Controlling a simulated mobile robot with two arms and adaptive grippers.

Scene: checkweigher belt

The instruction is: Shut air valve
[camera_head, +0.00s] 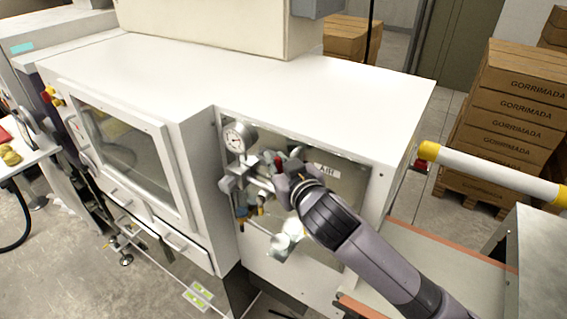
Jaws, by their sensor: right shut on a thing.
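The air valve sits in a recessed bay of the white machine, below the round pressure gauge (237,138) and beside the "AIR" label (326,171). A small red part, probably the valve handle (279,160), shows at my right gripper (281,168). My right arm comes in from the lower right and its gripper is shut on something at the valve. The wrist and fingers hide most of the valve, so the handle's angle cannot be told. My left gripper is not in view.
The white cabinet (200,65) surrounds the bay and has a window door (122,150) at left. A belt with orange edges (440,254) and a yellow-ended white rail (490,172) lie at right. Stacked cartons (512,120) stand behind.

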